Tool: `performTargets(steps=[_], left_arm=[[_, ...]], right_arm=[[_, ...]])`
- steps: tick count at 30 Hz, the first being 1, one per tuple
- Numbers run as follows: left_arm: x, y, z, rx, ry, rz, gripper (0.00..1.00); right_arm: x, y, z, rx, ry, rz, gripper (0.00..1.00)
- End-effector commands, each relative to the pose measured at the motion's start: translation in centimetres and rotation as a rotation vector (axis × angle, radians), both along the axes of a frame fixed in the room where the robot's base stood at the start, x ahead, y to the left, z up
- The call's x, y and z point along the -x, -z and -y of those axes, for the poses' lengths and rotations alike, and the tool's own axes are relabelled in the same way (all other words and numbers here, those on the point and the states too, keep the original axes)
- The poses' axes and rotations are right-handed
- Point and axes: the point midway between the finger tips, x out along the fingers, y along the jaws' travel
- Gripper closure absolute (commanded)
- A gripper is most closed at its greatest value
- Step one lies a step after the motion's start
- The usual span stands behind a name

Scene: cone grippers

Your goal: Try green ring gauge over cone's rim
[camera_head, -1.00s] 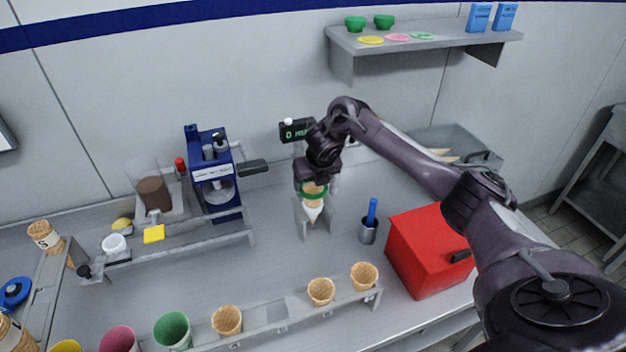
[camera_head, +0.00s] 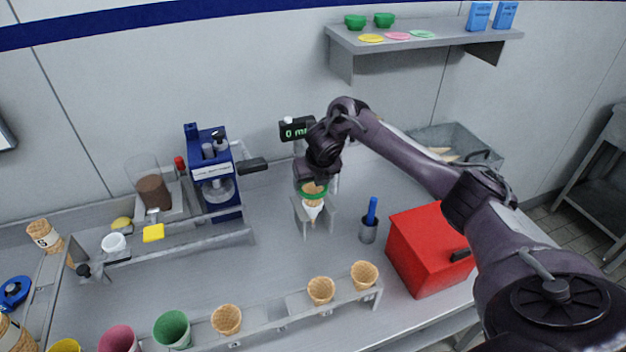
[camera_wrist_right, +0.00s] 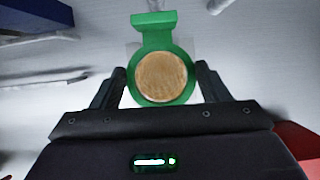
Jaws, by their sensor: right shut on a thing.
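The cone stands upright in a small grey holder (camera_head: 301,213). In the right wrist view the ring gauge (camera_wrist_right: 152,35) encircles the tan cone top (camera_wrist_right: 161,77), which nearly fills its opening. My right gripper (camera_wrist_right: 160,85) is shut on the ring, one finger on each side. In the head view, my right gripper (camera_head: 315,183) hangs over the holder and hides part of the cone's rim. My left gripper is not in view.
A black display (camera_head: 295,129) stands behind the holder. A cup with a blue tool (camera_head: 369,230) and a red box (camera_head: 430,250) are to the right. A rack (camera_head: 290,311) with several cones is in front. A blue machine (camera_head: 212,180) stands left. Bare counter lies between.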

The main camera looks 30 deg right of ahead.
Motion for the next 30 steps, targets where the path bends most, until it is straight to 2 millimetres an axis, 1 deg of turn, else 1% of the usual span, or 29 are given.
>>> performTargets(steps=[6, 18, 30], left_arm=[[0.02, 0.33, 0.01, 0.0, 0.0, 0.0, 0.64], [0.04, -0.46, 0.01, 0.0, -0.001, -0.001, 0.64], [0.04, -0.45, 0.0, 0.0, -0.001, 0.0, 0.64]], right_arm=[[0.01, 0.41, 0.02, 0.0, 0.0, 0.0, 0.53], [0.0, -0.5, 0.03, 0.0, 0.0, 0.0, 0.53], [0.0, -0.48, 0.02, 0.0, 0.0, 0.0, 0.53]])
